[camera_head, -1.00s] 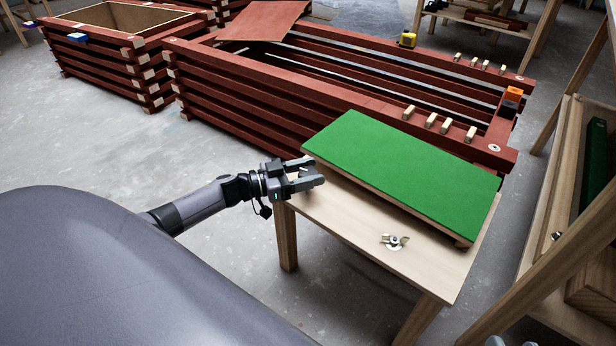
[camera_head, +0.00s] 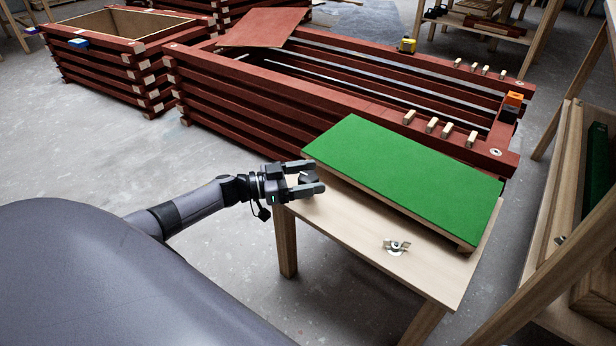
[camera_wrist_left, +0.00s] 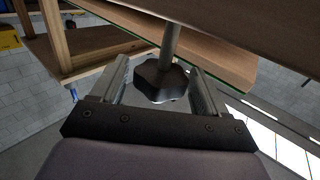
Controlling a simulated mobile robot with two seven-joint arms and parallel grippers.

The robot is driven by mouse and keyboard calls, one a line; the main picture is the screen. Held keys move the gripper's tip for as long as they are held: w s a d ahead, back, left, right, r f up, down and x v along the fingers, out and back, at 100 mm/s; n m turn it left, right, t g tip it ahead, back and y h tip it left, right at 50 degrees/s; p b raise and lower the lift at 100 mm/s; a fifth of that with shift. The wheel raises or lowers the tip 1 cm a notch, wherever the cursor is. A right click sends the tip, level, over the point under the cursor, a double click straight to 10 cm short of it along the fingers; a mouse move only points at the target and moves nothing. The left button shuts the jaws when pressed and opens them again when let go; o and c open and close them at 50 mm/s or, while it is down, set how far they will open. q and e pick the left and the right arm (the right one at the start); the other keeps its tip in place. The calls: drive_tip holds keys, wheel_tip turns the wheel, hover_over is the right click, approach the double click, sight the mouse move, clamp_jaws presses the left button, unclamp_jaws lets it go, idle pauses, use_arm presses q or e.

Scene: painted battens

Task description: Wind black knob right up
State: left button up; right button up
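The black knob (camera_wrist_left: 160,80) is a dark, lobed knob on the end of a grey rod (camera_wrist_left: 171,40) in the left wrist view. The rod meets the underside of a wooden board. My left gripper (camera_wrist_left: 160,75) is open, with one finger on each side of the knob and a visible gap at least on the left. In the head view my left gripper (camera_head: 310,178) is at the near left corner of the low wooden table, beside the green-topped board (camera_head: 400,180). A dark shape between its fingers there is too small to make out. My right gripper is not in view.
A metal wing-shaped fitting (camera_head: 396,246) lies on the bare part of the wooden table (camera_head: 350,220). A stack of red battens (camera_head: 250,110) stands close behind. A wooden rack (camera_head: 560,220) stands at the right. The floor left of the table is clear.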

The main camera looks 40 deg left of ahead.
use_arm(q)
drive_tip(key=shift+s+a, duration=0.25)
drive_tip(key=shift+s, duration=0.05)
drive_tip(key=p+v, duration=0.2)
drive_tip(key=v, duration=0.4)
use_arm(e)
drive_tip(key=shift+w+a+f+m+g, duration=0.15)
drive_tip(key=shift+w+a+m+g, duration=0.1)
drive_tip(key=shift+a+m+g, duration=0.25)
use_arm(q)
drive_tip(key=shift+s+a, duration=0.15)
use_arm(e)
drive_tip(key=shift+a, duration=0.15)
